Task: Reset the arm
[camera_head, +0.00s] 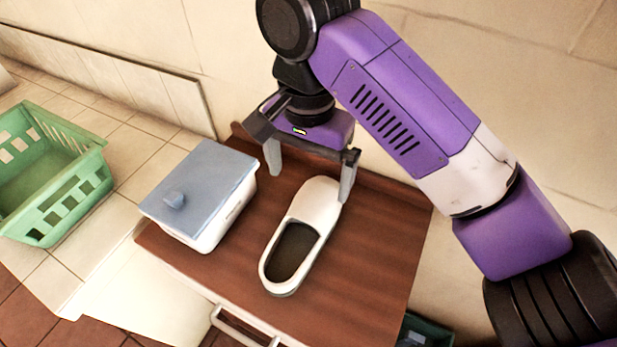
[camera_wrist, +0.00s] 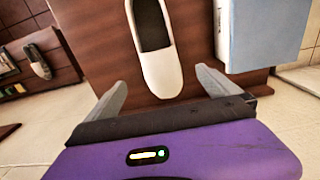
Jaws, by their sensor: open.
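My gripper (camera_head: 309,178) is open and empty, with its two grey fingers spread apart over the back part of the brown wooden top (camera_head: 370,262). A white slipper-shaped object with a dark opening (camera_head: 322,203) lies on the wooden top, just below and in front of the fingers. In the wrist view, my gripper (camera_wrist: 160,92) shows at the bottom with its fingers apart, and the rounded white end of the slipper-shaped object (camera_wrist: 162,75) lies between and beyond them. I cannot tell whether a finger touches it.
A white box with a blue-grey lid (camera_head: 205,185) stands at the left of the wooden top. A green basket (camera_head: 62,195) sits farther left on the tiled ledge. A tiled wall (camera_head: 480,60) rises behind. The right part of the top is bare.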

